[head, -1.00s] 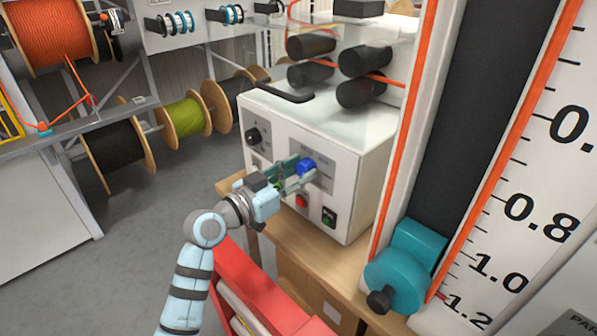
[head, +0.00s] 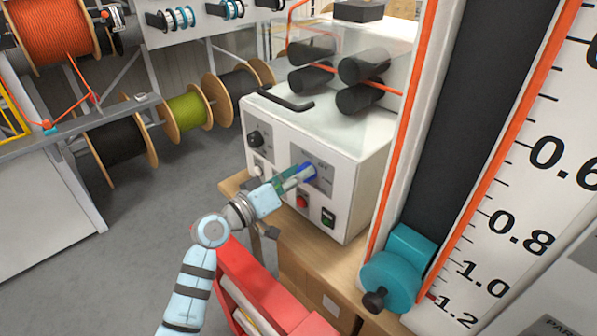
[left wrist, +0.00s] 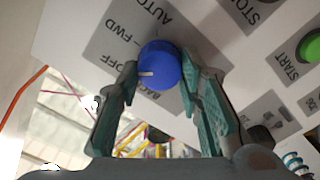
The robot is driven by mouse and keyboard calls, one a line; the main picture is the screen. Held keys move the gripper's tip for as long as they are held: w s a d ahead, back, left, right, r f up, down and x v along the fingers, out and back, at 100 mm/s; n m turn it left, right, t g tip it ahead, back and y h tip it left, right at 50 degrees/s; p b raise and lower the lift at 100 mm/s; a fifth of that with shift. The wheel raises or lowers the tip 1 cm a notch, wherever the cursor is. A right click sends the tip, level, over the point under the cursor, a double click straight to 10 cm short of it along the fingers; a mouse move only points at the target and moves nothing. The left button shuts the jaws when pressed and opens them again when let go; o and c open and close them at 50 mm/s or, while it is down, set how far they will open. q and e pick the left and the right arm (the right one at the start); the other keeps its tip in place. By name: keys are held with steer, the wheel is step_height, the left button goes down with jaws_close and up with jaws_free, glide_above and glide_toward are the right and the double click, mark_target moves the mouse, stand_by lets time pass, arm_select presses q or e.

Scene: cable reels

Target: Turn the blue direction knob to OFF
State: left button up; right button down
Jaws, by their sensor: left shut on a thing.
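The blue direction knob (head: 307,171) is on the front panel of a white control box (head: 345,150); it also shows in the left wrist view (left wrist: 160,64). My left gripper (head: 302,173) reaches it from the left, with a finger on each side of the knob, shut on it. In the left wrist view my left gripper's fingertips (left wrist: 158,70) flank the knob. The knob's white mark points left there, roughly towards the OFF print (left wrist: 104,66). FWD (left wrist: 125,45) and AUTO prints are beside it; another print below is partly hidden. My right gripper is not in view.
A black knob (head: 255,138) is on the panel's left. Dark rollers (head: 362,98) are above the box. A teal slider (head: 392,282) is at right.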

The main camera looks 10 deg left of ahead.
arm_select(q)
steer(key=shift+n, duration=0.6)
steer(key=o, duration=1.2)
steer(key=shift+c, duration=0.2)
steer(key=shift+s+a, duration=0.1)
steer(key=v, duration=1.2)
